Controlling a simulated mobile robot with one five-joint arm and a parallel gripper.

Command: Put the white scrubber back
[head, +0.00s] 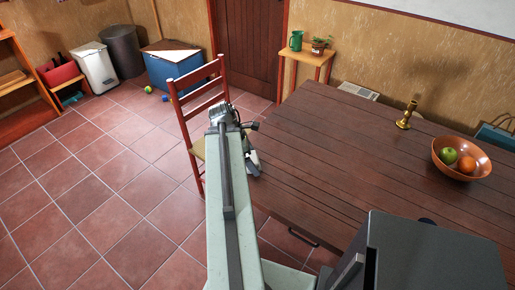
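I cannot make out a white scrubber in the head view. My gripper (253,162) is at the far end of my raised arm, near the red chair and the left edge of the dark wooden table (330,150). The arm's end partly hides it, and I cannot tell whether its fingers are open or shut, or whether they hold anything.
A red wooden chair (196,88) stands just left of the table. A bowl with fruit (439,157) and a brass candlestick (407,115) stand on the table. A blue chest (172,70), white bin (95,68) and red caddy (57,74) line the back. Left floor is clear.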

